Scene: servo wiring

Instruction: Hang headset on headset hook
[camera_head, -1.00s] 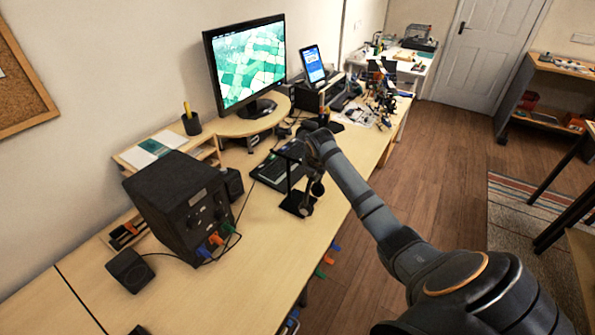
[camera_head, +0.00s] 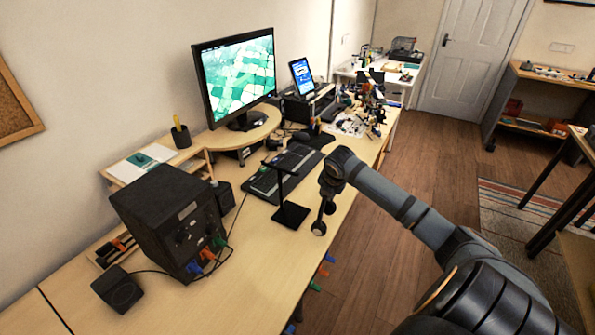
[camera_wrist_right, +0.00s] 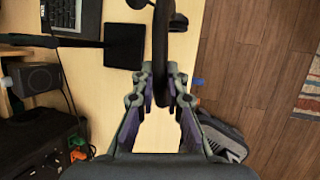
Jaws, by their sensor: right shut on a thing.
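The black headset hook is a stand with a thin post and a top arm (camera_head: 281,171) on a flat square base (camera_head: 291,216), upright on the desk. My right gripper (camera_head: 329,187) is shut on the dark headset (camera_head: 319,228), which hangs below it, right of the stand and apart from it. In the right wrist view the headset band (camera_wrist_right: 160,45) runs up from between the fingertips (camera_wrist_right: 160,88). An ear cup (camera_wrist_right: 178,22) shows beyond, and the stand base (camera_wrist_right: 124,46) lies to its left. My left gripper is not in view.
A keyboard (camera_head: 284,172) lies behind the stand. A black power supply box (camera_head: 172,218) with coloured clips stands to the left. A monitor (camera_head: 236,78) sits on a riser. The desk front around the stand is clear.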

